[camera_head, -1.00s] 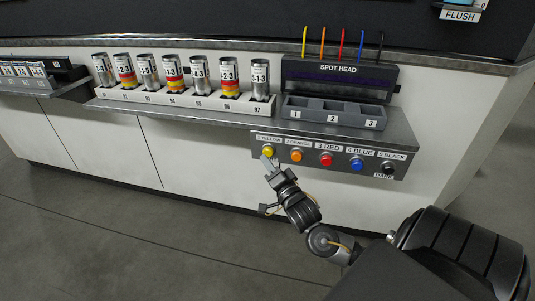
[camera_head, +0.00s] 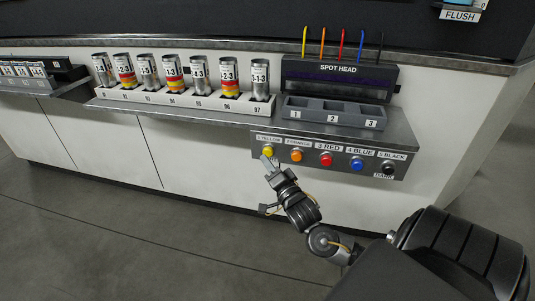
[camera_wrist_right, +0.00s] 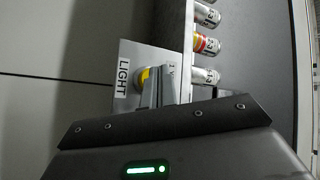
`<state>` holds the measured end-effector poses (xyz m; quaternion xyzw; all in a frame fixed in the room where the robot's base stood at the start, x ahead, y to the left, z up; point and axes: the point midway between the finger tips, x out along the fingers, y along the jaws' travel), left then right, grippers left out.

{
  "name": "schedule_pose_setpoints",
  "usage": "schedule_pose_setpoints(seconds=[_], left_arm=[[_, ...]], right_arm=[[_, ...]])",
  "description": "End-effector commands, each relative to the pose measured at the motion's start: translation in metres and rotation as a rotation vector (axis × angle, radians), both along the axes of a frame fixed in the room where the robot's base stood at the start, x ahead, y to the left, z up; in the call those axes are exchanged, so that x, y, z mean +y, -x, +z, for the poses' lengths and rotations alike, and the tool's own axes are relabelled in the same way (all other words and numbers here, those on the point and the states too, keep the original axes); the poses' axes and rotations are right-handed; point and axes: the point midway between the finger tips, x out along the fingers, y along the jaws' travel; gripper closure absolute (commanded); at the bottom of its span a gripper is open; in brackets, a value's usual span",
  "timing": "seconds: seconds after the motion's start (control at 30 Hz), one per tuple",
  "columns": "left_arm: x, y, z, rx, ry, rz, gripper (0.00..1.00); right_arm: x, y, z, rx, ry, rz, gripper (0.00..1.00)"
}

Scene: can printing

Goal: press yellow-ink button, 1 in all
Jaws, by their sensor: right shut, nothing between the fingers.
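The yellow button (camera_head: 268,150) sits at the left end of the button panel, under a label reading yellow. My right gripper (camera_head: 268,161) is shut and empty, with its tips right at the lower edge of the yellow button. In the right wrist view the yellow button (camera_wrist_right: 143,78) shows partly behind the shut fingers (camera_wrist_right: 158,80), beside a label reading LIGHT. I cannot tell whether the tips touch or press the button. My left gripper is not in view.
Orange (camera_head: 296,156), red (camera_head: 326,160), blue (camera_head: 357,164) and black (camera_head: 388,168) buttons continue along the panel. Above are the spot head (camera_head: 338,72), an empty three-slot grey tray (camera_head: 290,112) and a white rack (camera_head: 262,106) of several cans. The floor in front is clear.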

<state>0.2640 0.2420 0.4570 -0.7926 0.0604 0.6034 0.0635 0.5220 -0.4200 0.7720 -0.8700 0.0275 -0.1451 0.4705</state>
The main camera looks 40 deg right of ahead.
Motion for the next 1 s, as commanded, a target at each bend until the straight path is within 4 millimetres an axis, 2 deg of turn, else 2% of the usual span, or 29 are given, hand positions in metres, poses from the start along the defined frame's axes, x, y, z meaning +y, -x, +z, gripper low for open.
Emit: schedule_pose_setpoints(seconds=[1.0], left_arm=[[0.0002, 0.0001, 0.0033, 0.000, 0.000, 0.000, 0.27]], right_arm=[[-0.0095, -0.0060, 0.0001, 0.000, 0.000, 0.000, 1.00]])
